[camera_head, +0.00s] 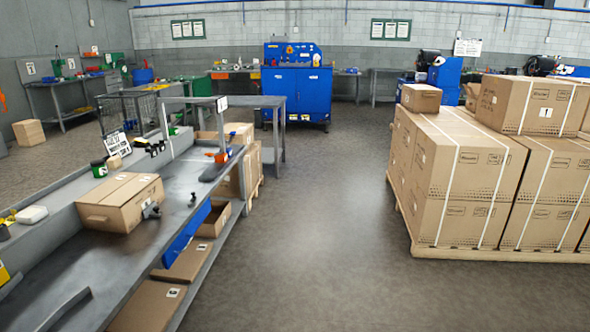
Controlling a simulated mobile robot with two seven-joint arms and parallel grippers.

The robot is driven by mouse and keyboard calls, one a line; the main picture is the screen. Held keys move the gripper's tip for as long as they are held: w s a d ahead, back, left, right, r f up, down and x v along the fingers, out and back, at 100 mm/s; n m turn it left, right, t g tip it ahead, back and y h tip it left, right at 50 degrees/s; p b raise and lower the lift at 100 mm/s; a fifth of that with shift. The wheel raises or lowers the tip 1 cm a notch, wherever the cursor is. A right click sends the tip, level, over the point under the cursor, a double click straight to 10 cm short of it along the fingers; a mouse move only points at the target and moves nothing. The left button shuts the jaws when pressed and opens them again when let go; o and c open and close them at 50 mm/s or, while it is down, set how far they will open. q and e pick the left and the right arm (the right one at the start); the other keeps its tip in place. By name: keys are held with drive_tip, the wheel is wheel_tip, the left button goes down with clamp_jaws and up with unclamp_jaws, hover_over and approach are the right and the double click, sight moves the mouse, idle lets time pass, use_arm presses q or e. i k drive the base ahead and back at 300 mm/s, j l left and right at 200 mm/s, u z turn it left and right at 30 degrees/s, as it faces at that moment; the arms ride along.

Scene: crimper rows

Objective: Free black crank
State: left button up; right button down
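I cannot pick out a black crank for certain. A small dark grey part (151,210) lies on the grey workbench (130,262) at the left, against the right side of a closed cardboard box (120,201). It is too small to tell what it is. A smaller dark piece (192,199) lies to its right, near the bench's front edge. Neither of my grippers is in view.
A blue machine cabinet (296,92) stands at the back. Strapped cartons (465,165) on a pallet (500,254) fill the right. The floor (320,210) between is clear. Open boxes (214,219) sit on the bench's lower shelf.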

sight(190, 204)
drive_tip(key=i, duration=1.2)
drive_tip(key=i+u, duration=0.2)
drive_tip(key=i, duration=0.35)
drive_tip(key=i+l+u, duration=0.2)
drive_tip(key=i, duration=0.35)
drive_tip(key=i+u, duration=0.2)
drive_tip(key=u, duration=0.15)
drive_tip(key=i+l+u, duration=0.1)
drive_tip(key=i+u, duration=0.25)
drive_tip(key=i+l+u, duration=0.1)
drive_tip(key=u, duration=0.25)
drive_tip(key=i+l+u, duration=0.1)
drive_tip(key=i+u, duration=0.15)
drive_tip(key=u, duration=0.15)
drive_tip(key=i+l+u, duration=0.2)
drive_tip(key=u, duration=0.2)
drive_tip(key=i, duration=0.05)
